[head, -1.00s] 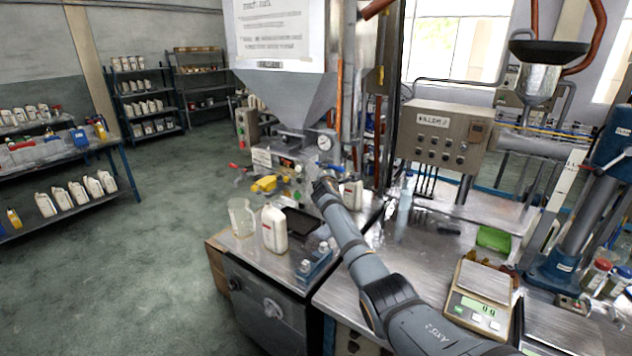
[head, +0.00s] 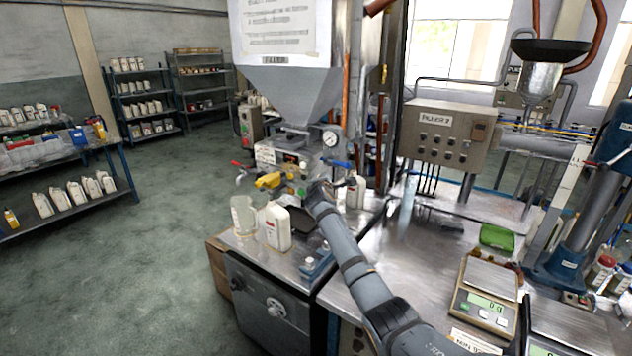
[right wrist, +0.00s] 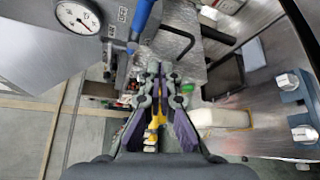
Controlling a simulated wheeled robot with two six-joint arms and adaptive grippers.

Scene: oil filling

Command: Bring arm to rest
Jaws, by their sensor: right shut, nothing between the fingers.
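My right arm reaches in from the bottom right of the head view toward the filling machine (head: 290,170). Its gripper (head: 318,188) is beside the machine's front, partly hidden by my wrist. In the right wrist view the gripper (right wrist: 153,72) is shut, its fingertips close together with nothing between them. A blue-handled lever (head: 337,163) is near it; the blue handle also shows in the right wrist view (right wrist: 142,18). A yellow valve handle (head: 268,181) is to its left. A white bottle (head: 278,228) stands upright below, apart from the gripper. My left gripper is out of view.
A clear jug (head: 243,216) stands left of the bottle. A pressure gauge (head: 330,138) is on the machine. The floor at left is clear.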

